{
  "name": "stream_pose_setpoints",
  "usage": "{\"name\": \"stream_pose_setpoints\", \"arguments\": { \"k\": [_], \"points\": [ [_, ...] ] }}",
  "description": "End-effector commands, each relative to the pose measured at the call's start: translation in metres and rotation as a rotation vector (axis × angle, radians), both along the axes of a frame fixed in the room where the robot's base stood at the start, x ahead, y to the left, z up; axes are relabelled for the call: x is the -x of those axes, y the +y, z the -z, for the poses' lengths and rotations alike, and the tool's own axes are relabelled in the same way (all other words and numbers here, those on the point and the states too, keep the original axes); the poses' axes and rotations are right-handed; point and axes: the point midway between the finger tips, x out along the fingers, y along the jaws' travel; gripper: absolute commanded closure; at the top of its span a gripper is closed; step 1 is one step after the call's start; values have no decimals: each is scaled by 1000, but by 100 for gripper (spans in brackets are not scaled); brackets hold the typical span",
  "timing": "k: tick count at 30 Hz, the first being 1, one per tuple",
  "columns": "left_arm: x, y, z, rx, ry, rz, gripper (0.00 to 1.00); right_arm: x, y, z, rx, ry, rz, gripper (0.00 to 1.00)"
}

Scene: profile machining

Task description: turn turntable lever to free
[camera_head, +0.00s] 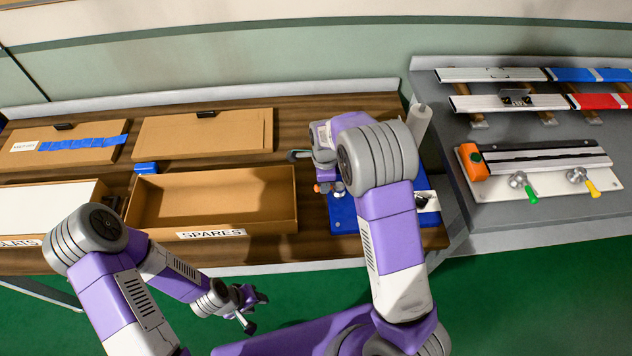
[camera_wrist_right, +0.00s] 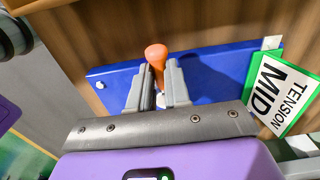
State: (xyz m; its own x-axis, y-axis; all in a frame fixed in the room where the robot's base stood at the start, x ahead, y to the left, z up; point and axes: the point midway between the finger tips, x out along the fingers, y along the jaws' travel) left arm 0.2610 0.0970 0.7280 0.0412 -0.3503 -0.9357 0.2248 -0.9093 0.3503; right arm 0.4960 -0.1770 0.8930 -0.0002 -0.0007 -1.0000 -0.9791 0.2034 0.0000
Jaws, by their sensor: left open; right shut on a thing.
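A lever with an orange knob (camera_wrist_right: 156,58) stands on a blue plate (camera_wrist_right: 205,75) in the right wrist view. My right gripper (camera_wrist_right: 158,88) is shut on this lever, with the knob sticking out beyond the fingertips. In the head view the blue plate (camera_head: 343,222) lies at the right end of the wooden bench, largely hidden under my right arm. A bit of orange (camera_head: 318,188) shows beside the right gripper there. My left gripper (camera_head: 250,305) is open and empty, low in front of the bench over the green floor.
A green-edged "TENSION MID" card (camera_wrist_right: 284,92) lies by the plate. A SPARES box (camera_head: 236,234) and other cardboard boxes fill the bench. On the grey table stands a fixture with an orange block (camera_head: 471,163), a green-handled lever (camera_head: 528,190) and a yellow-handled lever (camera_head: 587,182).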

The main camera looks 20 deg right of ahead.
Motion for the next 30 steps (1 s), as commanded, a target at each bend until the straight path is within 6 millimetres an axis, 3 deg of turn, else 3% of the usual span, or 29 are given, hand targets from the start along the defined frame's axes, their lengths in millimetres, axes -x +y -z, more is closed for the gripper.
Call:
{"name": "stream_pose_setpoints", "arguments": {
  "k": [12,13,17,26,30],
  "points": [
    [0,0,0,0,0,0,57,-1,-2,-1,-1,-4,22,100],
    [0,0,0,0,0,0,57,-1,-2,-1,-1,-4,22,78],
    [0,0,0,0,0,0,57,-1,-2,-1,-1,-3,20,58],
    [0,0,-1,0,0,0,57,0,-1,-2,-1,-1,15,57],
    [0,0,-4,0,0,0,57,-1,-1,-17,-1,-4,15,57]
  ]
}}
